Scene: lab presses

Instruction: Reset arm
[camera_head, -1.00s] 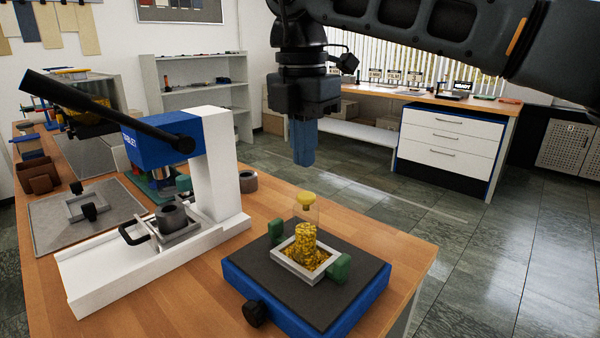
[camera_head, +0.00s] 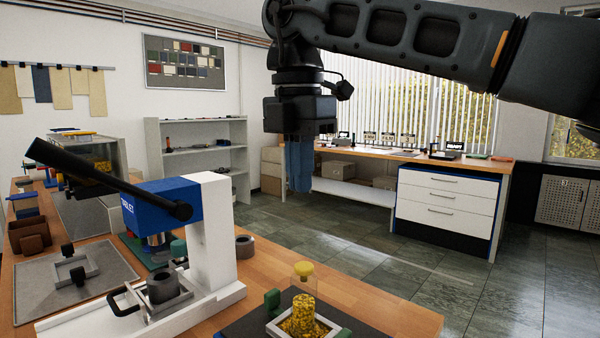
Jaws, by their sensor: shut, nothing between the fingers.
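My gripper (camera_head: 299,164) hangs pointing down from my dark arm, with its blue fingers shut and empty. It is in the air above and behind the wooden workbench's far edge, apart from everything. Below it, a glass vessel with a yellow cap (camera_head: 303,270) and yellow grains stands in a metal tray (camera_head: 325,329) on a dark-topped platform (camera_head: 250,326). The platform's front part is cut off by the picture's lower edge.
A blue and white press (camera_head: 218,230) with a long black lever (camera_head: 100,175) stands on the workbench (camera_head: 385,314) at left. A shelf (camera_head: 200,165) and a drawer cabinet (camera_head: 447,205) stand farther back. The floor between is clear.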

